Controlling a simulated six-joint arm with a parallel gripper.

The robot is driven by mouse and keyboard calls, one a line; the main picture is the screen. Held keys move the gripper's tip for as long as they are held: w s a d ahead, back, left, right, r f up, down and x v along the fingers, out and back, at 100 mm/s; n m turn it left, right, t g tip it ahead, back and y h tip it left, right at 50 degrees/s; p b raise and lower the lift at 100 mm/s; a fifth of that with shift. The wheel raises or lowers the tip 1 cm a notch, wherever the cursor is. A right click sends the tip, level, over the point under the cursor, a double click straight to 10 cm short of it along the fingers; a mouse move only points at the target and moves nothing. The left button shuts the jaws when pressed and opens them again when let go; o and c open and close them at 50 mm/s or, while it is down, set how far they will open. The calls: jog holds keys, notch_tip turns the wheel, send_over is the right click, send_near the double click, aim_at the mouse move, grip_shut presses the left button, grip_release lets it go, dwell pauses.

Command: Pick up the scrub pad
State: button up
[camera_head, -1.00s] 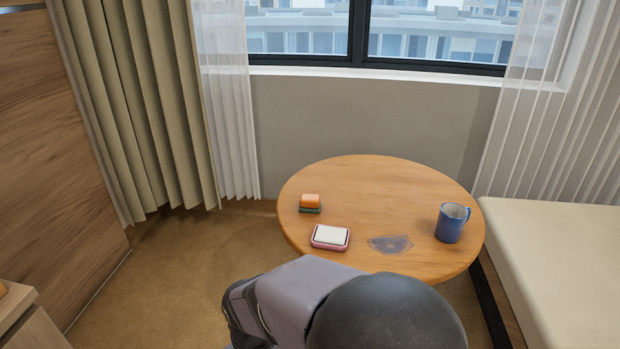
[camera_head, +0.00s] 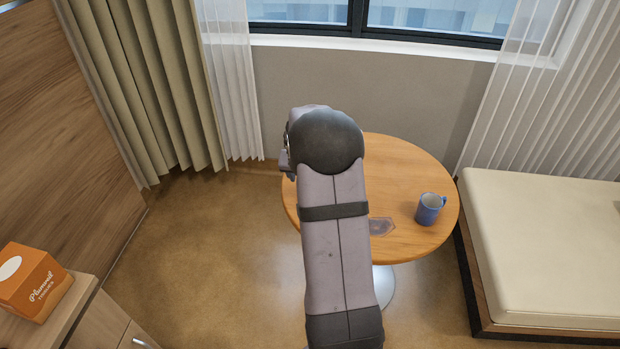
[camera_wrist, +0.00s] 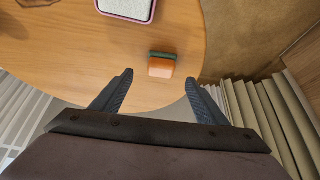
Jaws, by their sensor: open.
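The scrub pad, an orange block with a green layer (camera_wrist: 162,68), lies on the round wooden table near its edge in the wrist view. My gripper (camera_wrist: 158,84) is open and empty. Its two dark fingers point toward the table, and the pad appears ahead, between the fingertip lines and nearer the right finger. I cannot tell how high the fingertips are above the table. In the head view my arm reaches over the table's left part and hides the pad and the fingers.
Curtains hang beyond the table. An orange tissue box (camera_head: 33,281) is far left.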

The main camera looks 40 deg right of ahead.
jog(key=shift+w+x, duration=0.15)
jog(key=shift+x, duration=1.7)
jog(key=shift+w+x, duration=0.1)
jog(key=shift+x, duration=1.75)
jog(key=shift+r, duration=0.1)
jog(key=c, duration=1.1)
